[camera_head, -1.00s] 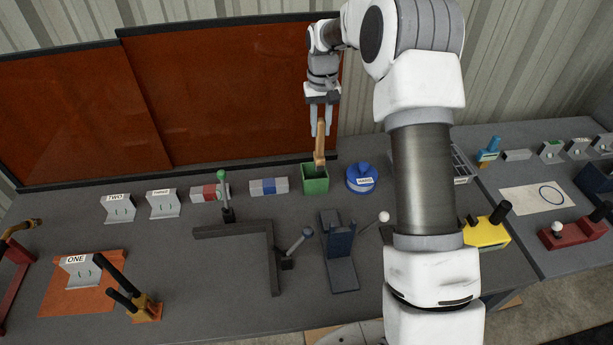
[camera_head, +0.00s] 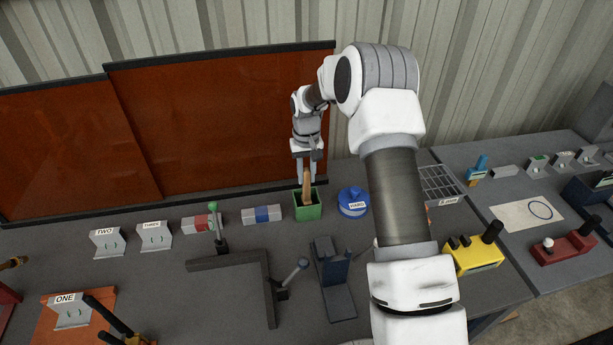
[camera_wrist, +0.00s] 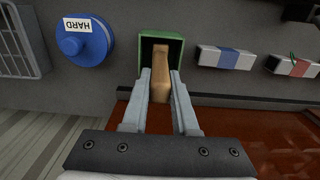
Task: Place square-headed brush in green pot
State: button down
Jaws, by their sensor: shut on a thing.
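The green pot (camera_head: 308,212) stands at the back of the grey bench, and also shows in the wrist view (camera_wrist: 176,50). My gripper (camera_head: 306,178) is above the pot, pointing down, and shut on the brush (camera_head: 306,187). Only the brush's wooden handle (camera_wrist: 160,74) shows between the fingers in the wrist view. Its lower end reaches into the pot's opening. The brush head is hidden, so I cannot tell its shape or whether it touches the pot floor.
A blue round container (camera_head: 352,201) labelled HARD stands close right of the pot. A grey block with a blue band (camera_head: 262,215) lies close left. Orange-brown panels (camera_head: 220,120) rise behind. An L-shaped dark bar (camera_head: 262,270) and a dark stand (camera_head: 334,280) are in front.

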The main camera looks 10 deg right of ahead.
jog(key=shift+f, duration=0.5)
jog(key=shift+f, duration=0.2)
jog(key=c, duration=0.7)
grip_release()
jog(key=shift+r, duration=0.15)
